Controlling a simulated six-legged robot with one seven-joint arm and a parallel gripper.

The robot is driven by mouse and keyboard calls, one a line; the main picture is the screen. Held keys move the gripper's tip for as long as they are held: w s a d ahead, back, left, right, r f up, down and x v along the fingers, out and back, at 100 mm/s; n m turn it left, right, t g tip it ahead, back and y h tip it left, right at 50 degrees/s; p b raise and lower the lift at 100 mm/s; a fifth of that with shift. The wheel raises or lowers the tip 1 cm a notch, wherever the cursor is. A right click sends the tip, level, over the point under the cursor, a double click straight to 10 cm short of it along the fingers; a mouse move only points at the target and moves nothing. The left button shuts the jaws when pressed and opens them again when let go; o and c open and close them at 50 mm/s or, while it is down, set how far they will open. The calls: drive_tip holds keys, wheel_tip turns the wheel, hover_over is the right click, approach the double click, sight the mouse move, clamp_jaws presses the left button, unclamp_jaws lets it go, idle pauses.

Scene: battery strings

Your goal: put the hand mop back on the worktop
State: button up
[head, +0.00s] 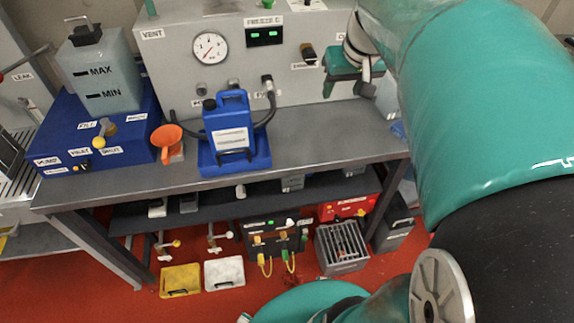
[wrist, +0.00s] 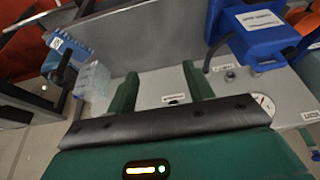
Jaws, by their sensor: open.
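The grey worktop (head: 310,137) runs across the head view, and its surface also shows in the wrist view (wrist: 150,38). My gripper (head: 348,91) is above the back right part of the worktop, in front of the grey panel. In the wrist view my gripper (wrist: 158,82) has its two green fingers wide apart with nothing between them. I cannot make out a hand mop in either view. My arm hides much of the right side of the head view.
A blue box (head: 90,140) carries a clear tank (head: 103,75) at left. A gauge panel (head: 270,60) closes the back. Worktop right of the jug looks clear.

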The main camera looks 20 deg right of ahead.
drive_tip(key=s+a+f+n, duration=0.1)
drive_tip(key=s+a+f, duration=0.1)
drive_tip(key=s+a, duration=0.4)
drive_tip(key=s+a+f+n+t, duration=0.1)
drive_tip(key=s+a+f, duration=0.2)
drive_tip(key=a, duration=0.9)
drive_tip(key=s, duration=0.3)
drive_tip(key=shift+y, duration=0.4)
drive_tip(key=shift+f, duration=0.1)
